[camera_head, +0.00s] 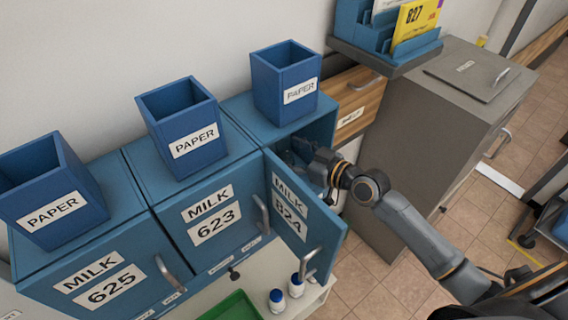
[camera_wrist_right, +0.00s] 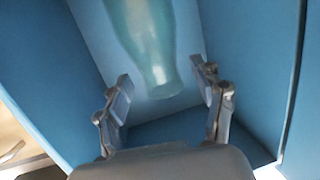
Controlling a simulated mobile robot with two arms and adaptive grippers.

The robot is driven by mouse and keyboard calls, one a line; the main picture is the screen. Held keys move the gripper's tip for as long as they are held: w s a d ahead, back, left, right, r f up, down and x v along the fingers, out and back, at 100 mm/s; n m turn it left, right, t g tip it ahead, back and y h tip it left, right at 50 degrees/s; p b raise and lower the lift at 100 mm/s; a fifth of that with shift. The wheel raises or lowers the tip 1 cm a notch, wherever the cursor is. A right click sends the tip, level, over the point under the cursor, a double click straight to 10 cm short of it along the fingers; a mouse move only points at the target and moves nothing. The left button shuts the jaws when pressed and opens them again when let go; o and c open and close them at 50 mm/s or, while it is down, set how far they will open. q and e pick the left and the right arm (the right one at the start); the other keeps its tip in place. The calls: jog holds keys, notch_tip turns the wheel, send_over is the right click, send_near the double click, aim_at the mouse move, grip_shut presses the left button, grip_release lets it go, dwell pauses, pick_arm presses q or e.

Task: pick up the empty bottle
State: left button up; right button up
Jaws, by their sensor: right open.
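The empty bottle (camera_wrist_right: 150,45) is translucent teal and lies inside a blue compartment in the right wrist view. Its narrow end points toward my right gripper (camera_wrist_right: 162,82). In the head view my right gripper (camera_head: 315,165) reaches into the open compartment behind the door labelled MILK 824 (camera_head: 300,210). The bottle cannot be made out there. My left gripper is not in view.
Closed MILK 623 (camera_head: 235,240) and MILK 625 (camera_head: 70,300) doors stand to the left. Several blue PAPER bins (camera_head: 285,95) sit on top. Two small white bottles (camera_head: 277,306) and a green tray (camera_head: 232,306) are below. A grey cabinet (camera_head: 415,140) stands right.

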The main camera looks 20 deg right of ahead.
jog(key=shift+x, duration=0.95)
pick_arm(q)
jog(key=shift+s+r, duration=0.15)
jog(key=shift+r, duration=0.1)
pick_arm(e)
jog(key=shift+c, duration=0.4)
jog(key=shift+s, duration=0.1)
jog(key=c, duration=0.4)
grip_shut()
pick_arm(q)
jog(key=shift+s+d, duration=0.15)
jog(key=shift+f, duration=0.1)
pick_arm(e)
jog(key=shift+r, duration=0.1)
